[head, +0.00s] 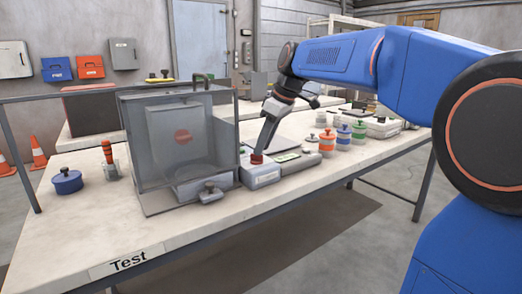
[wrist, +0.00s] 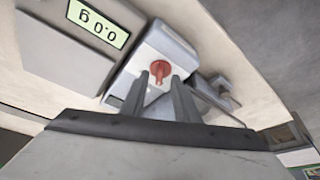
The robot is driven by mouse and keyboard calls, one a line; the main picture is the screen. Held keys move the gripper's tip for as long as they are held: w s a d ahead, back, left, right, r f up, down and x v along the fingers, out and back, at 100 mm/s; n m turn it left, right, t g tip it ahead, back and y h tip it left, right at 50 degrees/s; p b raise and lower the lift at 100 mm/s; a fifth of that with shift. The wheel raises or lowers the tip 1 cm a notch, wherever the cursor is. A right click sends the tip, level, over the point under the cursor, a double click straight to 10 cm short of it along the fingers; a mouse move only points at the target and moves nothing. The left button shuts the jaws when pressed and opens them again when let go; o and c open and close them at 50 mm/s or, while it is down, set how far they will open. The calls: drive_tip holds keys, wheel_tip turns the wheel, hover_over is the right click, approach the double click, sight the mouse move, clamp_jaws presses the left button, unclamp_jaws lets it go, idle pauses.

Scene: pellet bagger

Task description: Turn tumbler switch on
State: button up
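The tumbler switch looks to be the red lever on a pale grey box. In the wrist view the red lever (wrist: 158,68) stands on the box's top face (wrist: 170,42). In the head view the grey box (head: 262,177) sits on the bench just right of the clear enclosure, with red showing on top. My gripper (head: 258,156) reaches down to it from above. In the wrist view my gripper (wrist: 160,78) has its two fingers apart, one on each side of the lever. Slim gaps seem to show beside the lever; contact is not clear.
A transparent enclosure (head: 178,97) stands close left of the box. A scale display (wrist: 97,24) with upside-down digits lies beside the box in the wrist view. Several coloured jars (head: 343,135) stand to the right. The bench's front strip (head: 130,235) is clear.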

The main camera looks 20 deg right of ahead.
sight(257, 158)
drive_tip(key=shift+x, duration=1.25)
drive_tip(key=shift+c, duration=0.3)
clamp_jaws()
drive_tip(key=shift+m, duration=0.4)
drive_tip(key=m, duration=0.1)
drive_tip(key=m+h, duration=0.1)
drive_tip(key=m, duration=0.1)
drive_tip(key=m+t, duration=0.1)
drive_tip(key=shift+s+a, duration=0.2)
drive_tip(key=shift+a, duration=0.15)
drive_tip(key=shift+a+m+t+h, duration=0.15)
drive_tip(key=shift+m+h, duration=0.3)
drive_tip(key=shift+m, duration=0.55)
drive_tip(key=shift+m+t+h, duration=0.15)
drive_tip(key=shift+m+h, duration=0.3)
drive_tip(key=shift+m, duration=0.55)
